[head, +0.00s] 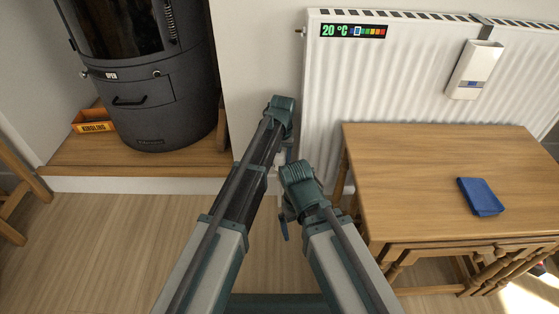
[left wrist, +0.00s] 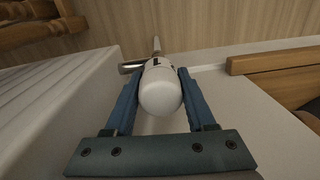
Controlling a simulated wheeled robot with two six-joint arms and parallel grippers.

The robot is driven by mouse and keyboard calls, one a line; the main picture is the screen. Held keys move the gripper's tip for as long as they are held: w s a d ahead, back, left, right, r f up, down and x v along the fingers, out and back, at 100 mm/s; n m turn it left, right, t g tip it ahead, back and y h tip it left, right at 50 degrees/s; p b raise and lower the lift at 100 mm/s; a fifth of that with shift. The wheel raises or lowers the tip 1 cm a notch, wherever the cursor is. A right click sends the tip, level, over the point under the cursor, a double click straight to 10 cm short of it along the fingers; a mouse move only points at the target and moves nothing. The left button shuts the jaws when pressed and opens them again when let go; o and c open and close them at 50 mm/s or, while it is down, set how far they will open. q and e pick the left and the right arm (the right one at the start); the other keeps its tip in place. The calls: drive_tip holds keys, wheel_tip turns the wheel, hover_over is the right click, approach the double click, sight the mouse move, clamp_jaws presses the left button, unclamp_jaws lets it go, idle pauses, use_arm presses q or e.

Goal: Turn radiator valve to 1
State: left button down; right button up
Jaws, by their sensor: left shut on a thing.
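The radiator valve (left wrist: 160,95) is a white rounded knob with a small dark mark near its far end, seen in the left wrist view. A metal pipe fitting shows beyond it. My left gripper (left wrist: 158,76) has a blue finger on each side of the knob and is shut on it. In the head view the left arm reaches toward the radiator's lower left, and its own links mostly hide the valve. The number the valve points to cannot be read.
The white radiator (head: 400,75) carries a 20 °C strip display (head: 353,31) and a white box (head: 473,70). A wooden table (head: 440,165) with a blue case (head: 480,197) stands close on the right. A dark stove (head: 150,85) and a kindling box (head: 93,121) are at left.

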sight(281, 154)
idle(0.3)
use_arm(q)
drive_tip(key=shift+c, duration=1.2)
unclamp_jaws()
wheel_tip(281, 154, up, 14)
drive_tip(key=p, duration=1.3)
drive_tip(key=shift+d+p, duration=0.25)
drive_tip(key=shift+p, duration=0.15)
drive_tip(key=shift+f, duration=0.2)
drive_tip(key=f+b, duration=0.8)
drive_tip(key=b, duration=0.1)
drive_tip(key=f+b, duration=0.4)
drive_tip(key=f, duration=0.1)
drive_tip(key=shift+a, duration=0.25)
drive_tip(key=shift+r, duration=0.15)
